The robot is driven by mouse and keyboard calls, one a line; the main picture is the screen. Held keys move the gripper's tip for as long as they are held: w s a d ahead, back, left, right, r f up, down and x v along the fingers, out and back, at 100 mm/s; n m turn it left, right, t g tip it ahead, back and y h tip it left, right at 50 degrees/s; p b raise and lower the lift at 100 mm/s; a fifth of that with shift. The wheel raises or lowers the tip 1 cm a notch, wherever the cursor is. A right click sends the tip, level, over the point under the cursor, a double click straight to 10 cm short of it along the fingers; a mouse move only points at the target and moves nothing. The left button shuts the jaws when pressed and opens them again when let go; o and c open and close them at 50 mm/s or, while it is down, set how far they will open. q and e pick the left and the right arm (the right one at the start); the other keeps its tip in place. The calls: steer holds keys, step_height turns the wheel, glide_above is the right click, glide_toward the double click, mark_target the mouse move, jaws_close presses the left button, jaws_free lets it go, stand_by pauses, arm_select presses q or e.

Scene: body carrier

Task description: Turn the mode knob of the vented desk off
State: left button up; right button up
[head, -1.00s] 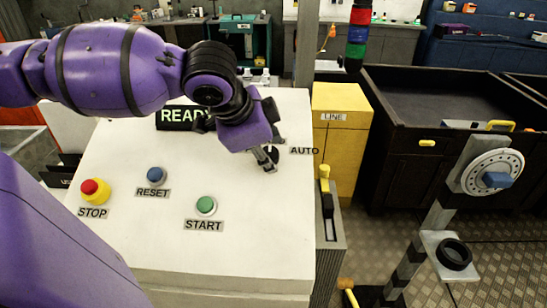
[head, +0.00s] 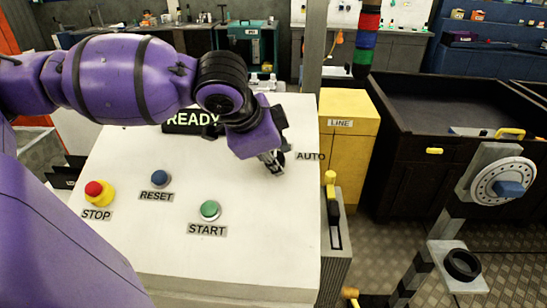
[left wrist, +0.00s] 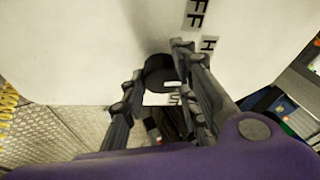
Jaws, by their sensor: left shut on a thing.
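The desk's pale sloping panel (head: 140,245) fills the middle of the head view. The mode knob (left wrist: 158,70) is black and round with a white mark, seen in the left wrist view between the fingers of my left gripper (left wrist: 158,92). In the head view my left gripper (head: 272,163) is at the panel's upper right, beside the AUTO label (head: 311,156), and largely covers the knob. The gripper is shut on the knob. The wrist view shows part of a label ending in FF (left wrist: 195,13). The knob's exact pointing direction is unclear. My right gripper is not in view.
The panel also bears a yellow-and-red STOP button (head: 97,192), a blue RESET button (head: 160,178), a green START button (head: 209,210) and a READY display (head: 190,120). A yellow LINE box (head: 345,150) and a lever (head: 333,195) stand close on the right.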

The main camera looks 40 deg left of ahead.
arm_select(q)
steer(key=n, duration=0.3)
steer(key=shift+s+d+f, duration=0.15)
steer(key=shift+d, duration=0.15)
steer(key=n+y+p, duration=0.1)
steer(key=n, duration=0.2)
steer(key=shift+d+t+p, duration=0.1)
steer(key=shift+t+p, duration=0.2)
steer(key=shift+n, duration=0.5)
steer(key=shift+n+y+p, duration=0.4)
steer(key=shift+n+p, duration=0.2)
steer(key=shift+n, duration=0.4)
steer(key=shift+c, duration=0.2)
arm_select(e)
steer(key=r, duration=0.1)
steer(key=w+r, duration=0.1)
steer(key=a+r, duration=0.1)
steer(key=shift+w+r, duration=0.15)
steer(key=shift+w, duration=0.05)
arm_select(q)
steer(key=shift+o, duration=0.2)
steer(key=shift+c, duration=0.2)
steer(key=o, duration=1)
steer(key=shift+o, duration=0.4)
steer(key=shift+w+d, duration=0.1)
steer(key=shift+w, duration=0.15)
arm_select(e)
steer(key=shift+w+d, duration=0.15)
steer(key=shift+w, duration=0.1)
